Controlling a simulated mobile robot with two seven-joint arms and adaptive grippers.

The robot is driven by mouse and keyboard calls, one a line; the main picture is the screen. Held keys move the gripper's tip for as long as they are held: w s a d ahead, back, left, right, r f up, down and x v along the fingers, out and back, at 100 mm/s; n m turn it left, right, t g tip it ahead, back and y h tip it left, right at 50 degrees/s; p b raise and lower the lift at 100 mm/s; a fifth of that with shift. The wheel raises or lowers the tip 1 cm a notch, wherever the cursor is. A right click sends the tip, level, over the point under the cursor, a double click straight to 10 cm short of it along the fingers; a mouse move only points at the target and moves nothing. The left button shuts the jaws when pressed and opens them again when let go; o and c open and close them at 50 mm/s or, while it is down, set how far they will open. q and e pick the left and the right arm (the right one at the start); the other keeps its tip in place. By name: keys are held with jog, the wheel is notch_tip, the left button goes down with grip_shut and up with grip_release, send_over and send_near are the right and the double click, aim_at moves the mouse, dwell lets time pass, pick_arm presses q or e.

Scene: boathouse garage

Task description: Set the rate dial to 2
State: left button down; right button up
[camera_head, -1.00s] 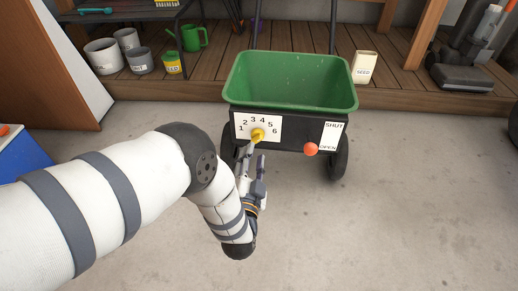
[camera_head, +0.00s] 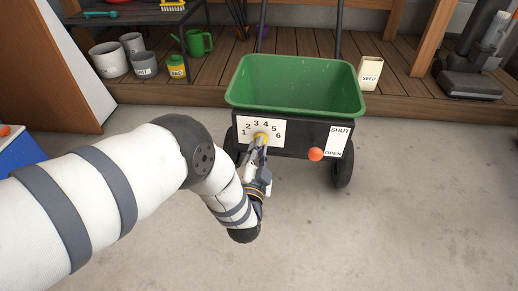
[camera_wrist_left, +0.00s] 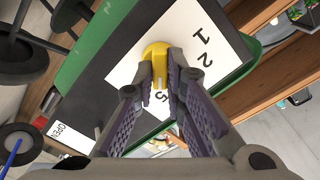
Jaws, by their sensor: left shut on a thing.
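The yellow rate dial (camera_head: 262,136) sits on a white number plate (camera_head: 244,124) marked 1 to 6, on the black front of a green spreader (camera_head: 292,108). My left gripper (camera_head: 257,147) reaches it from below, with its fingers together on the knob. In the left wrist view, the fingertips (camera_wrist_left: 160,76) pinch the yellow knob (camera_wrist_left: 156,50). The 1 and 2 show clear there, while the fingers partly hide the 5. Which number the dial points to I cannot tell. My right gripper is not in view.
An orange knob (camera_head: 316,154) stands low beside the SHUT/OPEN plate (camera_head: 338,138), nearer OPEN. A wooden platform (camera_head: 215,92) behind holds pots, a green watering can (camera_head: 199,42) and a seed box (camera_head: 369,73). The concrete floor in front is clear.

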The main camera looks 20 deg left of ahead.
pick_arm(q)
jog(key=shift+n, duration=0.3)
jog(key=shift+s+a+n+p, duration=0.1)
jog(key=shift+n+p, duration=1.25)
jog(key=shift+n, duration=6.95)
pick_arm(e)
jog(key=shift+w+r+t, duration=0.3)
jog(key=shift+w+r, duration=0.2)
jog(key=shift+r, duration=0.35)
pick_arm(q)
jog(key=shift+n, duration=0.3)
jog(key=c, duration=1.6)
grip_release()
jog(key=shift+c, duration=0.2)
